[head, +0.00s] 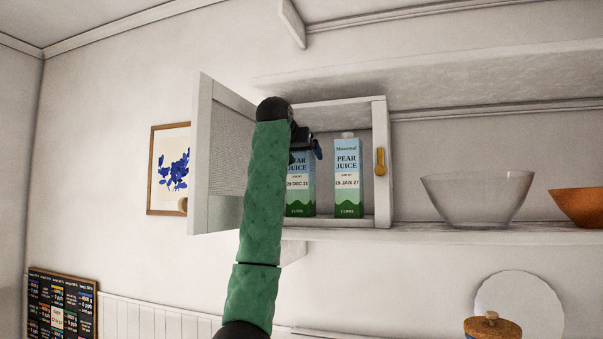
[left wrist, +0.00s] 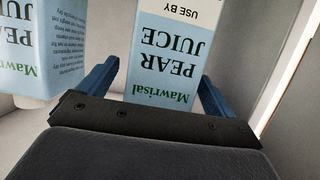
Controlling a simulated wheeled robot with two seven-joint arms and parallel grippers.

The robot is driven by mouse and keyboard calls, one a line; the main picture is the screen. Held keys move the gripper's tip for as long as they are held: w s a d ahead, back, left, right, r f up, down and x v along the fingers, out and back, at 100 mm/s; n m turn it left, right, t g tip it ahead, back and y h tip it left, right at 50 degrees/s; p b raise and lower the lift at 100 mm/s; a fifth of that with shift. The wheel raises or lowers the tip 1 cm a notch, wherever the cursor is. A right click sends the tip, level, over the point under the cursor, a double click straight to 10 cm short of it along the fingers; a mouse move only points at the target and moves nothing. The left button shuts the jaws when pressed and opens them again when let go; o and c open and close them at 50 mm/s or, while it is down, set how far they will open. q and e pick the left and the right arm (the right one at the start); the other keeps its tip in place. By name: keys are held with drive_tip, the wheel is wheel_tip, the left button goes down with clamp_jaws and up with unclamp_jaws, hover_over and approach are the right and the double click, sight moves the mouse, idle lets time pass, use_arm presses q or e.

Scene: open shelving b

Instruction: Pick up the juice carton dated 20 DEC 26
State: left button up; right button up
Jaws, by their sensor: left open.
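Two blue and green pear juice cartons stand upright in a small open cabinet in the head view. The left carton (head: 300,207) reads about 20 DEC 26, partly covered by my left arm and gripper. The right carton (head: 348,180) reads 15 JAN 27. My left gripper (head: 308,149) is at the upper front of the left carton. In the left wrist view, upside down, the open blue fingers (left wrist: 160,72) have the left carton (left wrist: 165,65) between them; contact cannot be told. The other carton (left wrist: 45,50) is outside the fingers. My right gripper is not in view.
The cabinet door (head: 225,145) stands open on the left; a brass catch (head: 380,161) is on the right frame (head: 382,200). A glass bowl (head: 477,198) and an orange bowl (head: 578,207) are on the shelf (head: 440,237) to the right. Cabinet walls are close around the cartons.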

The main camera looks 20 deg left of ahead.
use_arm(q)
drive_tip(key=shift+p+x, duration=0.35)
drive_tip(key=shift+x, duration=0.8)
drive_tip(key=shift+s, duration=0.25)
drive_tip(key=c, duration=0.4)
drive_tip(key=shift+a, duration=0.1)
drive_tip(key=c, duration=0.6)
clamp_jaws()
